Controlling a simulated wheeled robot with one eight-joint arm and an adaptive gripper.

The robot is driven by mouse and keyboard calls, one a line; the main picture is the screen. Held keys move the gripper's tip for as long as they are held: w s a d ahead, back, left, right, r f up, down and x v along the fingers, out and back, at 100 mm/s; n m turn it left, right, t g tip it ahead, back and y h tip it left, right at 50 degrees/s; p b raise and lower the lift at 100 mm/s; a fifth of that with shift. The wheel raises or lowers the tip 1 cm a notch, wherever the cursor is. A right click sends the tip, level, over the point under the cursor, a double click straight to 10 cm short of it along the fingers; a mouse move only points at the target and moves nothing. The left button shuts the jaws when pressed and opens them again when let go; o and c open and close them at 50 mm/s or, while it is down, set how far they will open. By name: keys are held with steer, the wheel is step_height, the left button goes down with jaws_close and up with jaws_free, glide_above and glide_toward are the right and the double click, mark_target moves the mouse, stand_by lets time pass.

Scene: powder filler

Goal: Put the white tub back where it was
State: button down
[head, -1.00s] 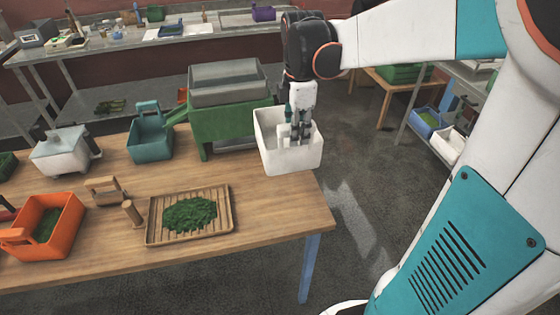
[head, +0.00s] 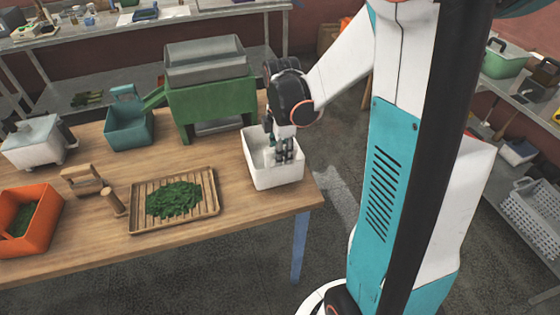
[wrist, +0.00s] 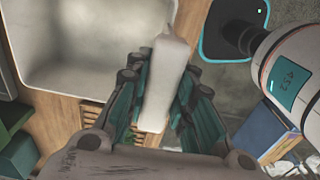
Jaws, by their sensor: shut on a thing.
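The white tub (head: 275,178) is at the right end of the wooden table, right of the slatted tray and in front of the green machine. It looks upright and empty, at about table height; I cannot tell whether its base touches the wood. My gripper (head: 281,155) points down at the tub, its fingers partly hiding the inside. In the wrist view the tub (wrist: 75,75) fills the upper left. There my gripper (wrist: 160,110) is closed around a pale upright bar, which looks like the tub's handle.
The green machine (head: 215,110) with a grey hopper stands behind the tub. A teal tub (head: 130,127) and an orange tub (head: 40,222) stand farther left. The table's right edge is close to the white tub.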

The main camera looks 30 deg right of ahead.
steer(key=shift+f+b, duration=0.35)
steer(key=shift+f, duration=1.4)
steer(key=shift+f, duration=0.1)
steer(key=c, duration=1.4)
jaws_free()
step_height(320, 180, up, 12)
steer(key=p, duration=0.2)
steer(key=shift+s+p, duration=0.1)
steer(key=shift+p, duration=0.2)
